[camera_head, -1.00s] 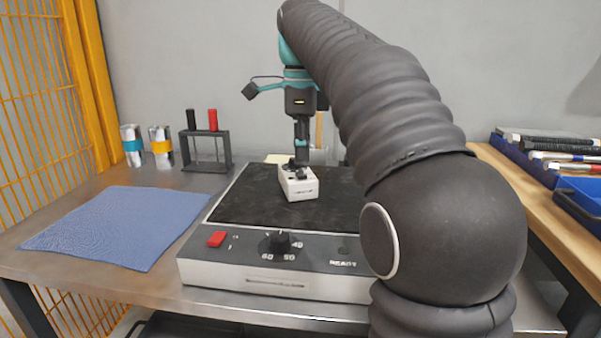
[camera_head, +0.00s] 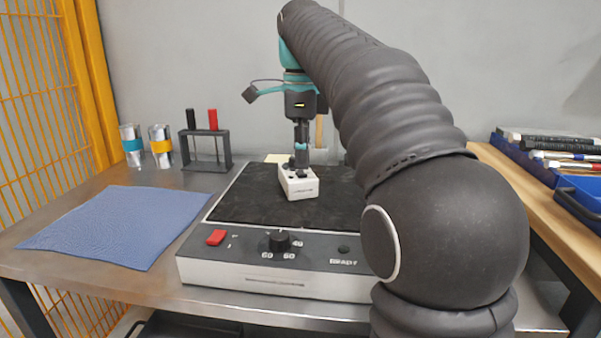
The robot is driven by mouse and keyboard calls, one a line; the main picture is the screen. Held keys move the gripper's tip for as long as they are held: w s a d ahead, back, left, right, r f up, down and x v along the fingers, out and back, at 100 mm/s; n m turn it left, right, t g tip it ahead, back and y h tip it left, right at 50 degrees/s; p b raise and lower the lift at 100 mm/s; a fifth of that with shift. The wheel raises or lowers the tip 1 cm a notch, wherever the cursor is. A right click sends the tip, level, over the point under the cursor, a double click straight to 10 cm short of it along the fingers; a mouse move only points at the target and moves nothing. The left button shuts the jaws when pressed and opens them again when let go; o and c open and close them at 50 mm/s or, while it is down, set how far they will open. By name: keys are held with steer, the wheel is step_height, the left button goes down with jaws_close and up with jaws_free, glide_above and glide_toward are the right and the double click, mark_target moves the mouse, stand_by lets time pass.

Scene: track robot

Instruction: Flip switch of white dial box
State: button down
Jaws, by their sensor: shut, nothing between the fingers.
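A small white box (camera_head: 303,190) with dark parts on top stands on the black top surface of a larger white and dark-grey unit (camera_head: 215,272). My gripper (camera_head: 301,165) points down over the small box, shut and empty. Its tips are at or just above the box's top; I cannot tell if they touch. They partly hide the top, so the state of any switch there is unclear. The larger unit has a red switch (camera_head: 216,237) and a black dial (camera_head: 279,239) with numbers on its front panel.
A blue cloth (camera_head: 115,227) lies on the metal table at left. Behind it stand two banded cups (camera_head: 132,146) (camera_head: 161,147) and a rack (camera_head: 207,150) with a black and a red handled tool. Blue trays (camera_head: 580,200) sit at right. My arm hides the unit's right side.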

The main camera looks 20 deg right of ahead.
mark_target(302, 174)
steer(key=shift+f+b, duration=0.45)
steer(key=shift+f, duration=0.3)
stand_by(0.4)
step_height(302, 174, up, 5)
steer(key=p, duration=0.4)
steer(key=shift+p, duration=0.4)
steer(key=shift+r, duration=1)
